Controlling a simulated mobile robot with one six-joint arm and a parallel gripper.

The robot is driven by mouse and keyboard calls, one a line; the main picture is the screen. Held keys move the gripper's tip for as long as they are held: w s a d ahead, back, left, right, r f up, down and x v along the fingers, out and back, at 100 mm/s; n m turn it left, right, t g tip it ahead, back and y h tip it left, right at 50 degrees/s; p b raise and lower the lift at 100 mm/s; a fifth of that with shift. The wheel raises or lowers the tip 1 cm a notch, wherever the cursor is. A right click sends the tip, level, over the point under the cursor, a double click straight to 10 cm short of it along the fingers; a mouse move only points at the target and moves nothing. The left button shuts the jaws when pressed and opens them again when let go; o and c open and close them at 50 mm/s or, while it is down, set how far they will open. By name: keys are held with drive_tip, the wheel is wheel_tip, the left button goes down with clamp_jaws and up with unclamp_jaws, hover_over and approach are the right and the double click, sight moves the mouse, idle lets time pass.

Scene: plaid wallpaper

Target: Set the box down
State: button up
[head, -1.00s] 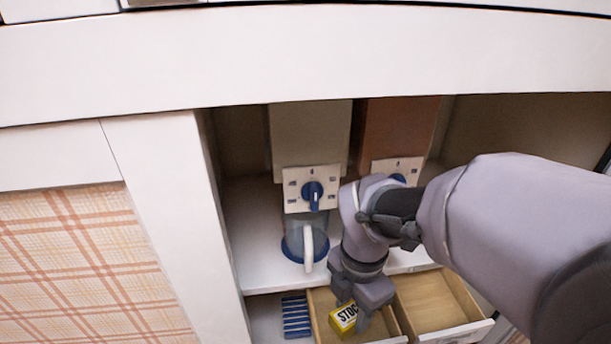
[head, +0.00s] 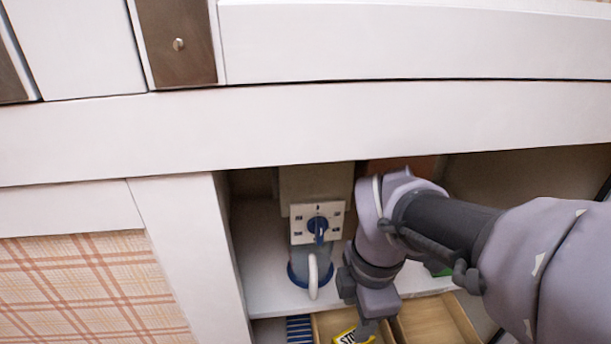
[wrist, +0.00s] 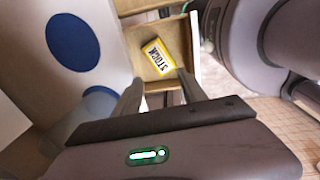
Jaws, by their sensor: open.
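The box (head: 352,337) is small and yellow with a white label and black lettering. It lies in an open wooden drawer (wrist: 147,31), and the bottom edge of the head view cuts it off. In the wrist view the whole box (wrist: 157,57) shows, lying on the drawer floor. My gripper (wrist: 160,87) is open and empty, with the box beyond its fingertips and apart from them. In the head view my gripper (head: 367,322) is above the drawer, partly hidden behind my own wrist.
A second open wooden drawer (head: 428,318) is to the right. Blue striped items (head: 299,328) lie to the left. A dispenser with a blue knob (head: 317,222) stands on the shelf above, with a white-handled jug (head: 313,276) under it.

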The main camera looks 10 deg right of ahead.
drive_tip(key=s+a+r+m+t, duration=0.1)
drive_tip(key=s+r+m+t, duration=0.1)
drive_tip(key=m, duration=0.9)
drive_tip(key=s+a+r+m+t+y, duration=0.1)
drive_tip(key=s+a+r+m+t, duration=0.1)
drive_tip(key=m, duration=0.9)
drive_tip(key=shift+s+r+m+t+y, duration=0.3)
drive_tip(key=shift+s+r+t, duration=0.1)
drive_tip(key=shift+s+r, duration=0.5)
drive_tip(key=shift+a+f, duration=0.1)
